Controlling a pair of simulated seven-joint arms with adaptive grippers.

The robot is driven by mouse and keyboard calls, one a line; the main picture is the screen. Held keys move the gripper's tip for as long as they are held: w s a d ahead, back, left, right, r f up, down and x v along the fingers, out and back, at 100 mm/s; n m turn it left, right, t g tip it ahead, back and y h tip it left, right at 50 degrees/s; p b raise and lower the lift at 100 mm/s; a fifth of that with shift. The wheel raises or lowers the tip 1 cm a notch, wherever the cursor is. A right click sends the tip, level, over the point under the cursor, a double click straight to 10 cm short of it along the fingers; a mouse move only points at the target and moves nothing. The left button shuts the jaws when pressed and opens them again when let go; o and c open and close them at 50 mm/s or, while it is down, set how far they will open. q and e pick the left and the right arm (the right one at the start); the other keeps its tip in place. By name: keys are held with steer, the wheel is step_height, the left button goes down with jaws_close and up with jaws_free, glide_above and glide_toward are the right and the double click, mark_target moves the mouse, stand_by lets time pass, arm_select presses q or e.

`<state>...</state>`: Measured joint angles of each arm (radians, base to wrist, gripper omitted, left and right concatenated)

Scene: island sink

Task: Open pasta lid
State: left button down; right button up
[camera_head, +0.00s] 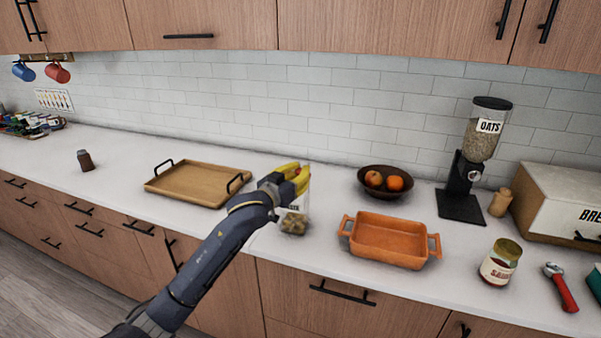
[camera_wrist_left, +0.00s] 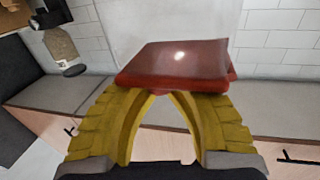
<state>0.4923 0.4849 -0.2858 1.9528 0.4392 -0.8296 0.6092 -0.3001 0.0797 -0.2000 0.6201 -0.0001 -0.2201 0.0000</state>
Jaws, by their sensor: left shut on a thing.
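The pasta jar (camera_head: 293,224) is a clear container with pale contents low inside. It stands on the counter in the head view, its upper part largely hidden by my gripper. My left gripper (camera_head: 300,176) is at the jar's top, its yellow fingers shut on the red lid. In the left wrist view the square red lid (camera_wrist_left: 175,66) sits at the tips of the yellow fingers (camera_wrist_left: 168,92). A pale smooth area borders the lid there. I cannot tell whether the lid is still seated on the jar. My right gripper is not in view.
A wooden tray (camera_head: 190,185) lies left of the jar, an orange baking dish (camera_head: 388,241) right of it. A dark fruit bowl (camera_head: 385,183) and an oats dispenser (camera_head: 482,140) stand behind. A sauce jar (camera_head: 498,266) is further right. Counter left of the tray is mostly clear.

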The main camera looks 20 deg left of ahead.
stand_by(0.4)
arm_select(q)
steer(key=shift+a+r+n, duration=0.2)
steer(key=shift+r+n, duration=0.25)
steer(key=shift+n, duration=0.35)
steer(key=n, duration=0.1)
steer(key=a+r+n+t, duration=0.1)
steer(key=n, duration=0.1)
steer(key=shift+a+r+n, duration=0.25)
steer(key=shift+a+n, duration=0.05)
steer(key=n, duration=0.1)
steer(key=a+n+t, duration=0.1)
steer(key=n, duration=0.1)
steer(key=shift+s+a+r+y, duration=0.1)
steer(key=shift+a+r+y, duration=0.1)
steer(key=shift+r+y, duration=0.15)
steer(key=n, duration=0.1)
steer(key=a+n, duration=0.1)
steer(key=n+y, duration=0.1)
steer(key=shift+a+r+t, duration=0.25)
steer(key=shift+a+t, duration=0.05)
steer(key=a+f+n+y, duration=0.2)
steer(key=a+n+y, duration=0.2)
steer(key=n, duration=1)
steer(key=shift+s+a+y, duration=0.2)
steer(key=shift+a+y, duration=0.15)
steer(key=shift+a, duration=0.65)
steer(key=shift+n, duration=0.3)
